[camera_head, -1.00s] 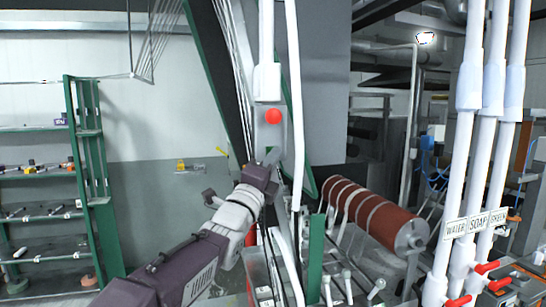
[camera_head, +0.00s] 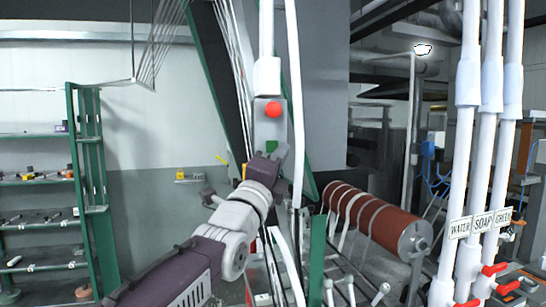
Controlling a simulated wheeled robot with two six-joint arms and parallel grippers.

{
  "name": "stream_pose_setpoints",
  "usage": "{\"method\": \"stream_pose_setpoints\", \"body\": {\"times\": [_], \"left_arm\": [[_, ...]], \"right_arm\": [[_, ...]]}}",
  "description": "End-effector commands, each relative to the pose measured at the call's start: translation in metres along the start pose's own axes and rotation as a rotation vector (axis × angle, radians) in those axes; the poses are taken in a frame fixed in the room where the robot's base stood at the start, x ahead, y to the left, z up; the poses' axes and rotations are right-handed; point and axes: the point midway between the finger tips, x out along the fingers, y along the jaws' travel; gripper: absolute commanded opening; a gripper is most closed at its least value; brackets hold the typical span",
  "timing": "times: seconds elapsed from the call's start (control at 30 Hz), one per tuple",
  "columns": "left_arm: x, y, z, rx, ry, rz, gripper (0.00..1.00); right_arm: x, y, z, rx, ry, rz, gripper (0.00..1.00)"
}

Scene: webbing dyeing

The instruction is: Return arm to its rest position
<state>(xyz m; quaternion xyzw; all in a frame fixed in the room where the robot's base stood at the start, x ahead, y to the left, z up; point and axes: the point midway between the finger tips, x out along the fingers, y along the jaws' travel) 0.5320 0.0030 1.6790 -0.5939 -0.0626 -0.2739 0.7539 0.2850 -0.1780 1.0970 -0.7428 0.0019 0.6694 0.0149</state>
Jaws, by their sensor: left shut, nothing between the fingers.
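My left arm comes in from the lower left. Its left gripper (camera_head: 279,151) is shut and empty, in front of the lower part of a grey control box (camera_head: 262,127). The box carries a round red button (camera_head: 273,110) and, lower down, a green button (camera_head: 271,146) just beside the fingertips. I cannot tell whether the fingertips touch the box. The gripper body hides the box's lower end. My right gripper is not in view.
A red-brown roller (camera_head: 377,220) lies to the right. White pipes labelled water, soap and green (camera_head: 466,170) stand far right, with red valve handles. A green shelf rack (camera_head: 90,190) stands left. Levers (camera_head: 350,291) stand below.

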Motion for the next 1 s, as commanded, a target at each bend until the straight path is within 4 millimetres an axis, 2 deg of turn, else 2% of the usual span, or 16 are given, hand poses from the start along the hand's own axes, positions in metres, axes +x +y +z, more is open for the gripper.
{"method": "stream_pose_setpoints", "body": {"times": [0.33, 0.43, 0.47, 0.53, 0.57, 0.6, 0.67, 0.7, 0.77, 0.8, 0.87, 0.9, 0.97, 1.0], "left_arm": [[-0.002, -0.001, -0.001, 0.001, -0.001, 0.001, 0.0], [-0.007, 0.016, 0.018, 0.02, -0.04, 0.017, 0.0], [-0.01, 0.031, 0.026, 0.029, -0.055, 0.039, 0.0], [-0.022, 0.082, 0.036, 0.042, -0.073, 0.135, 0.0], [-0.03, 0.108, 0.039, 0.043, -0.076, 0.191, 0.0], [-0.042, 0.143, 0.041, 0.021, -0.079, 0.272, 0.0], [-0.065, 0.196, 0.042, -0.042, -0.089, 0.398, 0.0], [-0.083, 0.229, 0.041, -0.1, -0.102, 0.484, 0.0], [-0.114, 0.276, 0.039, -0.203, -0.131, 0.613, 0.0], [-0.138, 0.305, 0.036, -0.279, -0.158, 0.699, 0.0], [-0.177, 0.346, 0.029, -0.398, -0.212, 0.829, 0.0], [-0.205, 0.37, 0.024, -0.484, -0.26, 0.915, 0.0], [-0.251, 0.402, 0.014, -0.614, -0.345, 1.043, 0.0], [-0.283, 0.42, 0.006, -0.704, -0.416, 1.127, 0.0]], "right_arm": [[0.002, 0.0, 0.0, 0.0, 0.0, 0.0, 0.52], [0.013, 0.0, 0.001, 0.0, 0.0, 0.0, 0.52], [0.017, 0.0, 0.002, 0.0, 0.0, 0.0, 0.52], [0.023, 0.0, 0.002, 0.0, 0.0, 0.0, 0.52], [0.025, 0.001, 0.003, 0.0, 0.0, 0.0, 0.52], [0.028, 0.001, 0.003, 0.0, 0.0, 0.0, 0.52], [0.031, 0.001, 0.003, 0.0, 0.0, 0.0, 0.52], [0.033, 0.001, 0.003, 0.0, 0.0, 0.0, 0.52], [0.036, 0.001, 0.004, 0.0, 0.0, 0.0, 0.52], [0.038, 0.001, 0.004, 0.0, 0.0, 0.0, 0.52], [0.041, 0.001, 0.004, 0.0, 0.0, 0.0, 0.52], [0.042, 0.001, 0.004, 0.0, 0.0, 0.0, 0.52], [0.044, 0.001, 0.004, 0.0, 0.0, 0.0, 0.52], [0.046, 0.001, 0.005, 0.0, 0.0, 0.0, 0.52]]}}
